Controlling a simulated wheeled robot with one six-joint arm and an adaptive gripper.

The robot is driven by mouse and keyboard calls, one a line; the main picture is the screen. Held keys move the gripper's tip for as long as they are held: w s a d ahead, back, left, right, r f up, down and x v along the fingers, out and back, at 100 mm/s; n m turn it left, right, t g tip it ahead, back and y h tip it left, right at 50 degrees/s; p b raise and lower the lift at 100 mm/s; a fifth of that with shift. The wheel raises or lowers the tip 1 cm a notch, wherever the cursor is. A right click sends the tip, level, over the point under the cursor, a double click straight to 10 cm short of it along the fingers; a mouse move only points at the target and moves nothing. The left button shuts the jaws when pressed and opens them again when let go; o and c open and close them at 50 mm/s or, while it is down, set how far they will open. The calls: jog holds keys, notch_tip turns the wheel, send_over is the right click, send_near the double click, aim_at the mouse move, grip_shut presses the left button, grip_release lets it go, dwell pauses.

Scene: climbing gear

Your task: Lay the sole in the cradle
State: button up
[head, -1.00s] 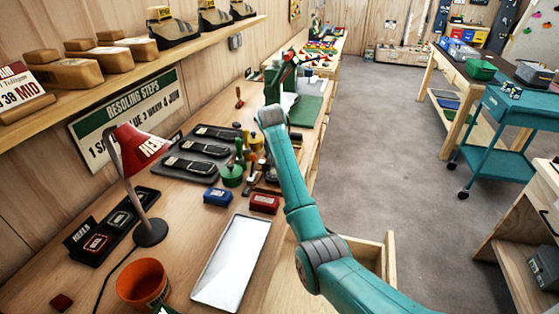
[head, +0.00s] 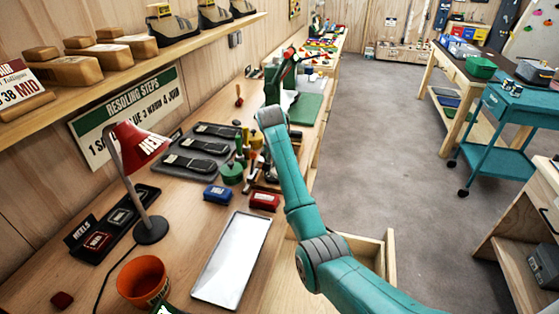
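Several dark shoe soles lie side by side on a grey tray on the workbench; the nearest sole (head: 188,163) is long and flat. The tray (head: 168,170) sits left of my arm. My teal arm reaches up from the lower right, and its bend is above the bench's right edge. My gripper is not visible; the far part of the arm is hidden behind the nearer links. I cannot make out which object is the cradle. A green press-like stand (head: 283,85) is farther along the bench.
A red lamp (head: 140,143), an orange pot (head: 143,281), a blue box (head: 217,194), a red box (head: 265,201) and a green-lidded pot (head: 231,174) stand on the bench. A white tray (head: 232,262) lies in front. A teal cart (head: 497,145) stands right; the floor between is clear.

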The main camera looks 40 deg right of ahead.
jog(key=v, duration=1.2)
